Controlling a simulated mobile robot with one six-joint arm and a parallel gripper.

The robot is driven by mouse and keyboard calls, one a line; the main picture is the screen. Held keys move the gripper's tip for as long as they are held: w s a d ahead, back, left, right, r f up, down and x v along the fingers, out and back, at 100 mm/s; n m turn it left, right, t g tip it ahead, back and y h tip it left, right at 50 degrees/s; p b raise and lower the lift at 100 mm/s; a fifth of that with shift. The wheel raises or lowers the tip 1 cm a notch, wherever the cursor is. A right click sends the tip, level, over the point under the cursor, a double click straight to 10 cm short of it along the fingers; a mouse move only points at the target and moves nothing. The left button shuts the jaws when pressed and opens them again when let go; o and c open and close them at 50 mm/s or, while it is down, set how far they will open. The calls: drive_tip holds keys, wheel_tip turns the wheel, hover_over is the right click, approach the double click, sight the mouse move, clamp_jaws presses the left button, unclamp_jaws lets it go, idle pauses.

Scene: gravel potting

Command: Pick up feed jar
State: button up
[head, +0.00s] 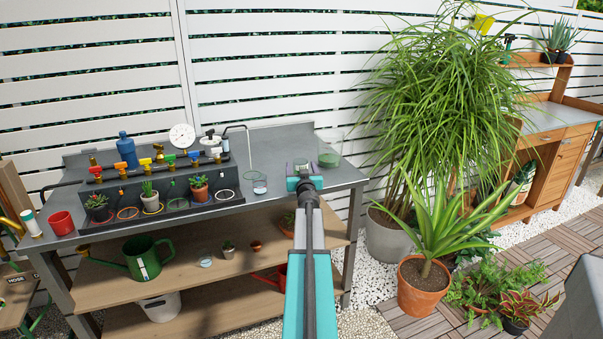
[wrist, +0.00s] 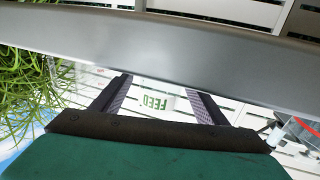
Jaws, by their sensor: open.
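The feed jar shows in the wrist view as a pale shape with green FEED lettering (wrist: 153,103), seen between my two fingers. Its outline is hard to make out against the white fence. In the head view I cannot make it out clearly; my gripper (head: 301,168) covers that spot at the right part of the grey potting bench (head: 262,143). My gripper (wrist: 160,88) is open, its dark fingers spread to either side of the lettering. I cannot tell whether a finger touches the jar.
A clear glass vessel with green contents (head: 328,158) stands close right of my gripper. A small glass (head: 259,186) and a thin bent spout (head: 246,132) are to the left. Potted plants stand in a dark tray (head: 190,206). A large grassy plant (head: 440,90) rises right of the bench.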

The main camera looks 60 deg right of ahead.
idle(0.4)
drive_tip(key=c, duration=1.3)
drive_tip(key=shift+r, duration=0.3)
drive_tip(key=shift+r+p, duration=1.6)
drive_tip(key=shift+p, duration=0.05)
drive_tip(key=shift+s+a, duration=0.25)
drive_tip(key=shift+s, duration=0.05)
drive_tip(key=shift+s+a+r+p, duration=0.2)
drive_tip(key=shift+s+a+p, duration=0.35)
drive_tip(key=shift+s+a, duration=1.2)
drive_tip(key=shift+s+a+r+p, duration=0.2)
drive_tip(key=shift+s+a+p, duration=0.6)
drive_tip(key=shift+s, duration=1.65)
drive_tip(key=shift+s+a+r+p, duration=0.2)
drive_tip(key=shift+s+a+p, duration=0.1)
drive_tip(key=shift+s+a, duration=1.55)
drive_tip(key=shift+s+d, duration=0.25)
drive_tip(key=shift+s, duration=0.1)
